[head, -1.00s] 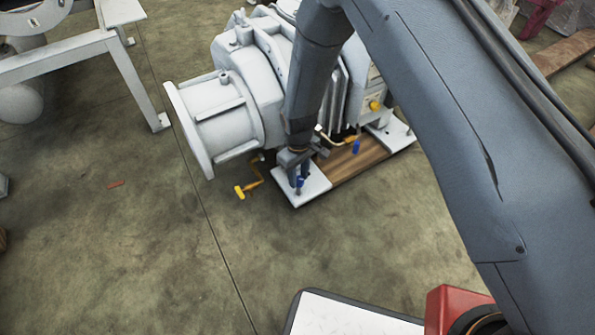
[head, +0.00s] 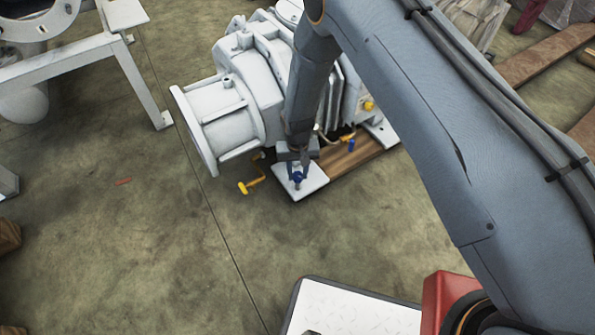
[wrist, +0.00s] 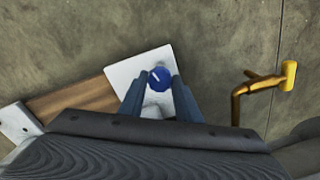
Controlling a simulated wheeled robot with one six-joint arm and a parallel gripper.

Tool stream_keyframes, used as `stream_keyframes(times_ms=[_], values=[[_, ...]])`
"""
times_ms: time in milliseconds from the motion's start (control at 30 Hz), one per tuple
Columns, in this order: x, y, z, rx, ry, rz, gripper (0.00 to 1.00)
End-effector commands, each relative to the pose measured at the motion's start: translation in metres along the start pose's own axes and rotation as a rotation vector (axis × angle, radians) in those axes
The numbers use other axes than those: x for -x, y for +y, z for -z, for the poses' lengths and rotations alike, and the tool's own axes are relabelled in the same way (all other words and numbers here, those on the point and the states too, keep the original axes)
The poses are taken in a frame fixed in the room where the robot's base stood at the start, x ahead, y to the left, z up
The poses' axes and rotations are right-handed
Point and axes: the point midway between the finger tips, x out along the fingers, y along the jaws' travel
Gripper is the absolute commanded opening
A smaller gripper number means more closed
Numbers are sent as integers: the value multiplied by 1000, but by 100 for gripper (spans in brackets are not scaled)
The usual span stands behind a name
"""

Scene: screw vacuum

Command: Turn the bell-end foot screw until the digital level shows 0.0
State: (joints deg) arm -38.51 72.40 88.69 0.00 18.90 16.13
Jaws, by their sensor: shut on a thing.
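The pale grey vacuum pump (head: 268,68) stands in the middle of the head view, with its round flanged end facing left. Under that end a white foot plate (head: 310,186) carries a foot screw with a blue head (head: 297,177). My gripper (head: 297,172) points down over the plate and is shut on the blue screw head. In the wrist view the blue head (wrist: 159,79), marked with a pale line, sits between the two fingers of my gripper (wrist: 157,77). I cannot make out the digital level or any reading in either view.
A wooden beam (head: 345,160) runs right from the plate, near another blue head (head: 351,144). Open concrete floor lies in front.

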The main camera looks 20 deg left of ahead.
Motion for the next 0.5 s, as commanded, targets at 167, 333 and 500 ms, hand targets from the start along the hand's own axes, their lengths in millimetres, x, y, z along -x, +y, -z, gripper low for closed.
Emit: stream_keyframes(times_ms=[167, 333, 500], values=[[0, 0, 0, -16, -1, 0, 8], [0, 0, 0, -16, -1, 0, 8], [0, 0, 0, -16, -1, 0, 32]])
